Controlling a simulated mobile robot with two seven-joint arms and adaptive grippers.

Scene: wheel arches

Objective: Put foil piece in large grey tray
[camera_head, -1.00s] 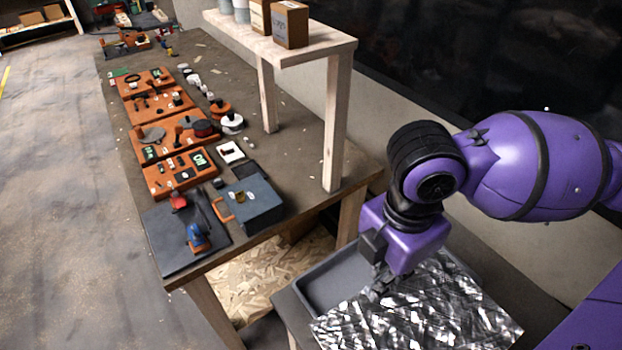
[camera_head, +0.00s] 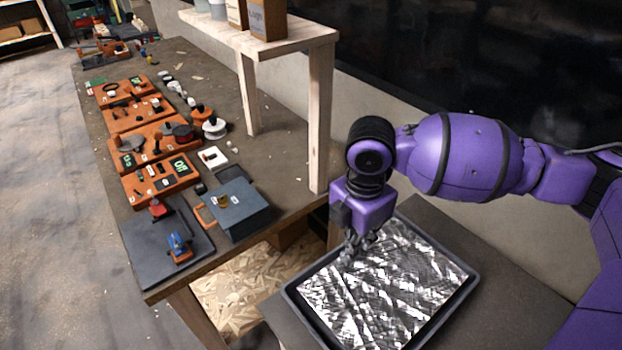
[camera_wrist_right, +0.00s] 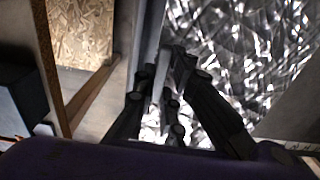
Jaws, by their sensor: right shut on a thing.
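The foil piece (camera_head: 400,285) is a crumpled, shiny silver sheet. In the head view it lies within the rim of the large grey tray (camera_head: 452,308), covering nearly all of its floor. My right gripper (camera_head: 350,254) is at the foil's upper left edge, just inside the tray rim. In the right wrist view its dark fingers (camera_wrist_right: 165,95) are shut on the edge of the foil (camera_wrist_right: 235,55). The fingertips partly hide the pinched edge. My left gripper is not in view.
The tray stands on a low dark table (camera_head: 500,300) with bare room at its right. To the left is a workbench (camera_head: 215,75) with orange tool boards (camera_head: 160,182), a blue-grey box (camera_head: 237,208) and a wooden shelf (camera_head: 318,120) whose post stands close to my right arm.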

